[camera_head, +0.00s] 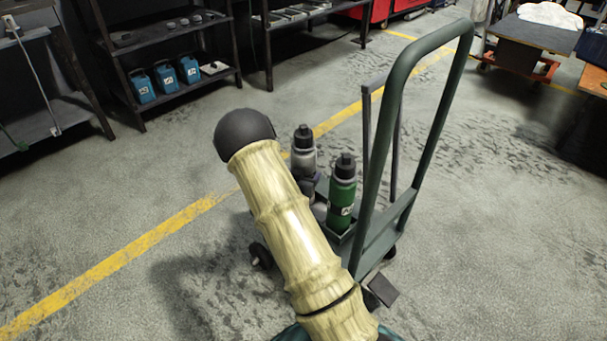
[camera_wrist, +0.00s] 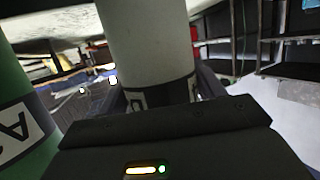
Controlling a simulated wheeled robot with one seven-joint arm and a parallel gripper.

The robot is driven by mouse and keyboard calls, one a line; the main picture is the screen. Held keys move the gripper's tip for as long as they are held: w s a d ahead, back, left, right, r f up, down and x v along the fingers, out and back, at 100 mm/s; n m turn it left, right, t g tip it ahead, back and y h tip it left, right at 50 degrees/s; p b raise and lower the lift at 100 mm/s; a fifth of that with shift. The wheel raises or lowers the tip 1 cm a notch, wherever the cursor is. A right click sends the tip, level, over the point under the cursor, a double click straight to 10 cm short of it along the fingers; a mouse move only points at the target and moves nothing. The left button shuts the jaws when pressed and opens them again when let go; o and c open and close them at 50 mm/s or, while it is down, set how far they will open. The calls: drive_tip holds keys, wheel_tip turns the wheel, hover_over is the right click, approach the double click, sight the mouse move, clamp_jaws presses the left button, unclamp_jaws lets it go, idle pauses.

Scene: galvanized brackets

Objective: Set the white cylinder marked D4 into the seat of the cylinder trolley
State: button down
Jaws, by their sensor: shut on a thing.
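The white cylinder (camera_head: 303,157) has a dark cap and stands roughly upright beside a green cylinder. In the wrist view the white cylinder (camera_wrist: 147,40) rises between my fingers, its dark label partly hidden and not fully readable. My gripper (camera_wrist: 166,88) is shut on it; in the head view my arm covers most of the gripper. The cylinder trolley (camera_head: 440,75) has a tall green handle. The seat under the white cylinder is hidden, so I cannot tell whether its base rests in it.
The green cylinder (camera_head: 343,193) stands in the trolley, close to my gripper; it fills the left of the wrist view (camera_wrist: 22,120). A shelf (camera_head: 180,85) with blue containers (camera_head: 166,77) stands at the back left. Floor left of the trolley is clear.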

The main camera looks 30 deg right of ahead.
drive_tip(key=shift+w+f+b, duration=0.1)
drive_tip(key=shift+f+b, duration=0.3)
drive_tip(key=shift+f, duration=0.15)
drive_tip(key=shift+c, duration=0.8)
unclamp_jaws()
drive_tip(key=p+v, duration=0.7)
drive_tip(key=v, duration=1)
drive_tip(key=shift+a+r, duration=0.1)
drive_tip(key=shift+r, duration=0.05)
